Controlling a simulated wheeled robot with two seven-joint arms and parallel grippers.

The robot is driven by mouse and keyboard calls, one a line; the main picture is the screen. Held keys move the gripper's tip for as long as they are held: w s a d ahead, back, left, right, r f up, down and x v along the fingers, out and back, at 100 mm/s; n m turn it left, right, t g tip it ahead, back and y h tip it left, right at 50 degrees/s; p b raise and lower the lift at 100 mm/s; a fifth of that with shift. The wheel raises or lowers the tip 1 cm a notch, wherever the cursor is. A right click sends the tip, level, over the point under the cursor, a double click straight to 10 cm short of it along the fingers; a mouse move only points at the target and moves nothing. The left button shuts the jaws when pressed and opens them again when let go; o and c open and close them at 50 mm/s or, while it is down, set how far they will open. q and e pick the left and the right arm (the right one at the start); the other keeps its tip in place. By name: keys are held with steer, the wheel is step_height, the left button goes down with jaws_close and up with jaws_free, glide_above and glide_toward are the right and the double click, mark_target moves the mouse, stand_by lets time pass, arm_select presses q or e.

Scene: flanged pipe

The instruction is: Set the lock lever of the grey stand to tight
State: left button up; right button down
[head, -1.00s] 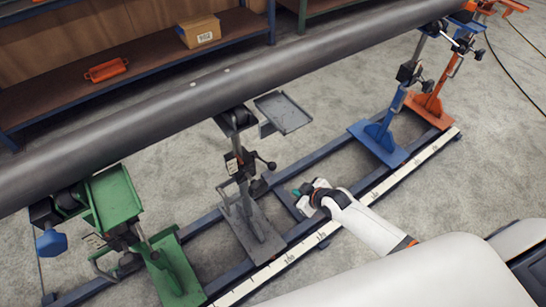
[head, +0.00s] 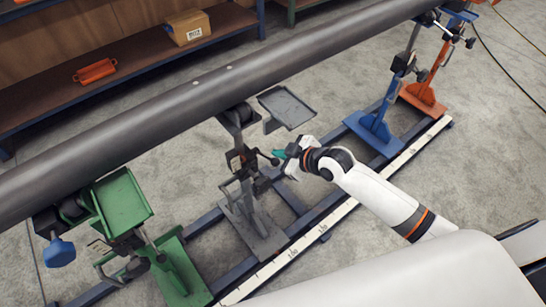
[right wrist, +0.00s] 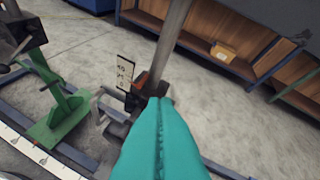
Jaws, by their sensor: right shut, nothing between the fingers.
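The grey stand (head: 243,200) stands on the blue rail frame under the pipe, with a grey tray at its upper right. Its lock lever (head: 268,159), a dark arm with a round black knob, sticks out to the right from the clamp on the post. My right gripper (head: 279,154) has teal fingers and is shut and empty, just right of the lever knob; I cannot tell whether they touch. In the right wrist view the shut teal fingers (right wrist: 160,135) cover the lever, and the stand's post (right wrist: 168,50) and a label plate show beyond. My left gripper is out of view.
The long grey pipe (head: 200,95) runs diagonally above the stands. A green stand (head: 170,265) is at left, blue (head: 375,125) and orange (head: 424,95) stands at right. A white scale strip (head: 330,220) edges the rail. A shelf with a carton (head: 188,27) stands behind.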

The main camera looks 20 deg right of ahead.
mark_target(273, 162)
steer(key=x, duration=0.9)
steer(key=s+d+f, duration=0.1)
steer(key=s+d, duration=0.1)
steer(key=shift+s+d+f, duration=0.25)
steer(key=shift+d+f, duration=0.15)
